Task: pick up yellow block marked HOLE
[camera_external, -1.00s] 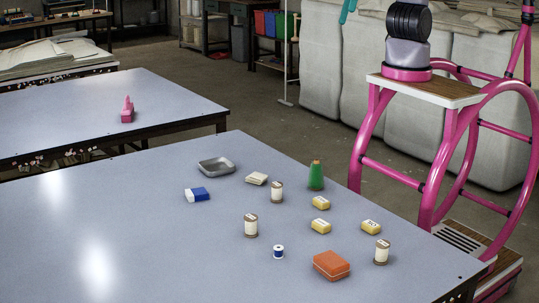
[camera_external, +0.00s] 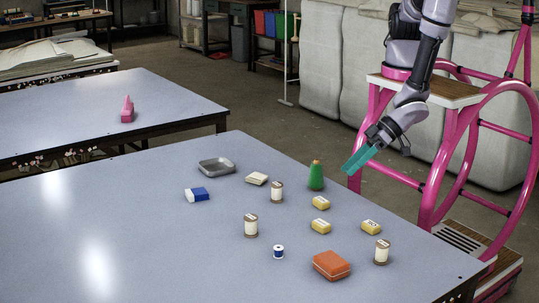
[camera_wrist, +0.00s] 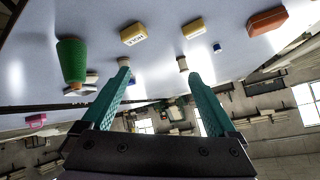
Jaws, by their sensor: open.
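The yellow block marked HOLE (camera_wrist: 133,35) shows in the wrist view, between the green cone and a second yellow block; its label is legible there. By its place near the cone, it appears to be the far yellow block (camera_external: 321,202) in the outside view, where its label is too small to read. My gripper (camera_external: 347,169) has teal fingers and hangs in the air right of the cone, beyond the table's right edge and apart from the block. In the wrist view, its fingers (camera_wrist: 158,73) are spread with nothing held between them.
Two other yellow blocks (camera_external: 321,226) (camera_external: 371,227) lie close by. The green cone (camera_external: 316,178) stands behind. White spools (camera_external: 277,192) (camera_external: 251,226) (camera_external: 382,252), a blue spool (camera_external: 278,252) and an orange box (camera_external: 332,265) surround the blocks. The table's left (camera_external: 120,225) is clear.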

